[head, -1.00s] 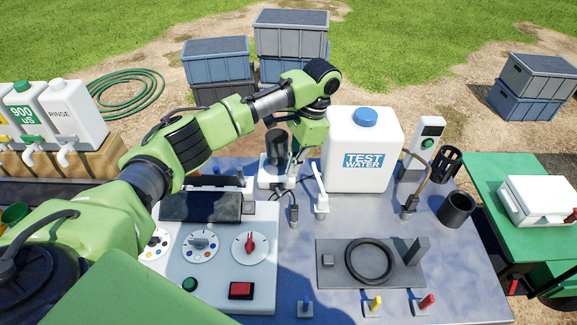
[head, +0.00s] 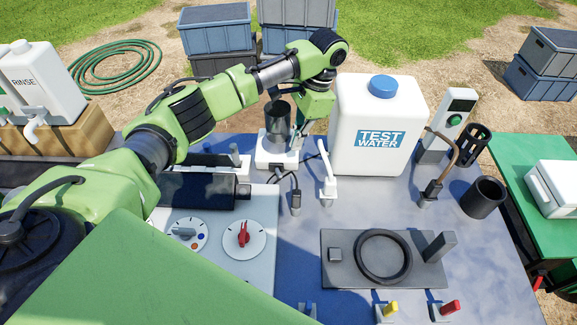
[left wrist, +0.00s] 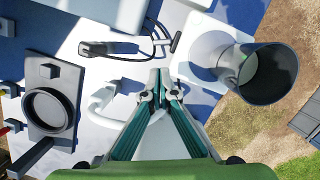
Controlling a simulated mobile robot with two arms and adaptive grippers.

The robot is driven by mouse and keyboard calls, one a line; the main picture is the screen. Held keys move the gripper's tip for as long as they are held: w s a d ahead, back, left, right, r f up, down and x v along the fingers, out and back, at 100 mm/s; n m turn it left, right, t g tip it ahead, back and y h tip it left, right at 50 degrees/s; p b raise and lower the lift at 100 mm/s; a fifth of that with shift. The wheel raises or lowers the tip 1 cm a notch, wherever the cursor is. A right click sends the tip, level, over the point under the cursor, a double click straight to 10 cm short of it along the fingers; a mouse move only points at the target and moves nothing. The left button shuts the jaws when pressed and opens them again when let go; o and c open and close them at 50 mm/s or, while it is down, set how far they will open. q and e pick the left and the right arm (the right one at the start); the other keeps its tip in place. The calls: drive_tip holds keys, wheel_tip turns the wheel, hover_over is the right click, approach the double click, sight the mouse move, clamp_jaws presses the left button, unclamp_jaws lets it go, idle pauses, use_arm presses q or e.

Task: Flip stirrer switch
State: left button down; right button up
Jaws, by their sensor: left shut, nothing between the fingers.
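My left gripper (left wrist: 158,74) is shut and empty, pointing down beside the base. In the head view my left gripper's fingers (head: 304,150) are partly hidden behind its body. My right gripper is not in view.
The white test water jug (head: 378,150) stands close right of the gripper. A white tap-like spout (head: 327,185) and a cable plug (head: 295,198) are in front. A dial panel (head: 262,262) and a grey plate with a ring (head: 335,275) lie nearer.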

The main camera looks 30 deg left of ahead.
sight(279, 174)
use_arm(q)
drive_tip(key=shift+s, duration=0.15)
drive_tip(key=p+x, duration=0.2)
drive_tip(key=x, duration=0.7)
drive_tip(key=shift+p, duration=0.3)
drive_tip(key=shift+a+f, duration=0.1)
drive_tip(key=shift+f, duration=0.4)
